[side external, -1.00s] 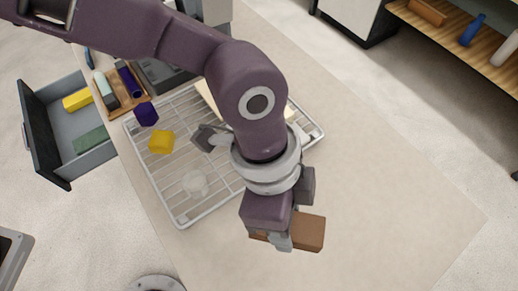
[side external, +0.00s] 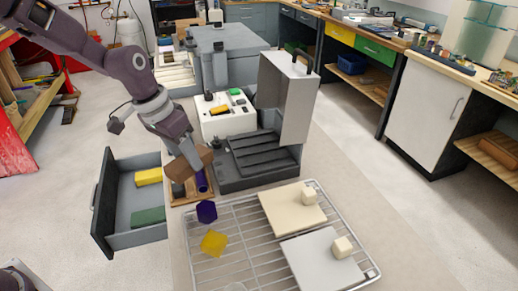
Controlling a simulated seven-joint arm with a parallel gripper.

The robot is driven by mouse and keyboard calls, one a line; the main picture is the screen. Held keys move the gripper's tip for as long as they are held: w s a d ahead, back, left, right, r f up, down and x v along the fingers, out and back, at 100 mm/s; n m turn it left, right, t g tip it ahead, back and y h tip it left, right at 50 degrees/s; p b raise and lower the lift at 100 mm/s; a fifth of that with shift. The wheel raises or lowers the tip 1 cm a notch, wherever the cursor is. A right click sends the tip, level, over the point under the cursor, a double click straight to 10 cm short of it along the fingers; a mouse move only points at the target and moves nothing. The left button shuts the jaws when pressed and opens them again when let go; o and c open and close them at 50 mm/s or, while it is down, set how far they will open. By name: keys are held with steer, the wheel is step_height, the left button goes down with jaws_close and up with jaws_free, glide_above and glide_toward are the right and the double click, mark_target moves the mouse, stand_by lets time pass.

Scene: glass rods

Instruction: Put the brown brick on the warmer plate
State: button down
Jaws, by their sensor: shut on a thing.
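My gripper (side external: 186,166) is shut on the brown brick (side external: 199,160), which is tilted and held above the small wooden tray, behind and left of the wire rack. The fingertips are partly hidden by the brick and too small to see clearly. Two square plates lie on the rack: a cream plate (side external: 283,215), warmer in tone, and a cooler grey-white plate (side external: 311,265) in front of it. The brick is well apart from both plates.
An open drawer (side external: 138,239) holds yellow and green blocks. A grey machine with a raised lid (side external: 286,97) stands behind the rack. The table right of the rack is clear.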

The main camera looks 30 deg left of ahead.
steer(key=w+a+n+y, duration=0.2)
steer(key=w+a+n, duration=0.45)
steer(key=a, duration=0.45)
steer(key=w+a+n+y, duration=0.1)
steer(key=w+n, duration=0.4)
steer(key=w, duration=0.3)
glide_above(252, 154)
steer(key=f, duration=0.4)
steer(key=s+f, duration=0.1)
steer(key=f, duration=0.1)
steer(key=shift+d+f, duration=0.1)
steer(key=shift+d, duration=0.25)
steer(key=shift+f, duration=0.2)
steer(key=c, duration=0.7)
jaws_free()
steer(key=shift+f, duration=0.1)
